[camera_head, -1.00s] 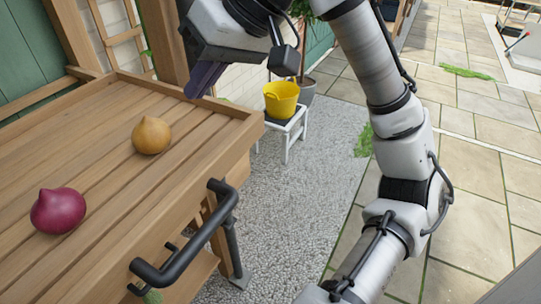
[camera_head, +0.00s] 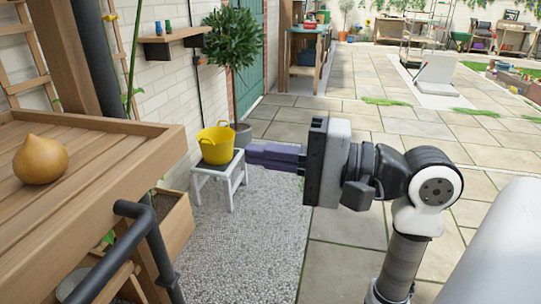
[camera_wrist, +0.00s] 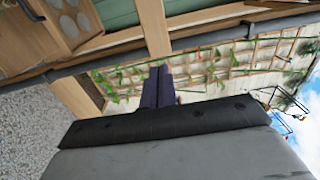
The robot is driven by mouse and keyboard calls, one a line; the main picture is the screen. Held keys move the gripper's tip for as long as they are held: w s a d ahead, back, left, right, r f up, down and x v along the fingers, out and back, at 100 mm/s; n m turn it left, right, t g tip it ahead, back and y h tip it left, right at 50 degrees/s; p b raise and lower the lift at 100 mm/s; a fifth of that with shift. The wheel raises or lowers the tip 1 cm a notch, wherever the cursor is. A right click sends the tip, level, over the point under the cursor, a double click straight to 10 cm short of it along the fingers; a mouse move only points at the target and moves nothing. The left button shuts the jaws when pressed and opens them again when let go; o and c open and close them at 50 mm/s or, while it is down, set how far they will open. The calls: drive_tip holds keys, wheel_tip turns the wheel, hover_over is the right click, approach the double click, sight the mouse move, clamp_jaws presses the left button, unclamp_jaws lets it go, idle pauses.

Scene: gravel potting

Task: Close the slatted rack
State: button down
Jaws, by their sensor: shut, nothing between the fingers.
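A slatted wooden rack (camera_head: 75,178) fills the left of the head view, with a yellow onion (camera_head: 40,160) on its slats. A black bar handle (camera_head: 128,232) stands out from its near side. The rack's far end is cut off by the frame, so I cannot tell how far it is pulled out. My gripper (camera_head: 248,156) is right of the rack, apart from it and the handle, pointing left with its purple fingers together and empty. The fingers (camera_wrist: 158,70) also show together in the wrist view.
A yellow bucket (camera_head: 216,146) stands on a white stool (camera_head: 220,182) behind my gripper. A wooden planter (camera_head: 175,228) sits beside the rack's end. A potted tree (camera_head: 233,40) and a wall shelf (camera_head: 176,36) are farther back. Gravel (camera_head: 255,255) and paving (camera_head: 345,255) are clear.

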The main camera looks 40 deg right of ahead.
sight(74, 131)
drive_tip(key=x, duration=1)
drive_tip(key=shift+w+a, duration=0.1)
drive_tip(key=p+x, duration=0.8)
drive_tip(key=x, duration=1.5)
drive_tip(key=shift+w+a, duration=0.25)
drive_tip(key=shift+w, duration=0.25)
drive_tip(key=shift+a+r, duration=0.1)
drive_tip(key=shift+p, duration=0.4)
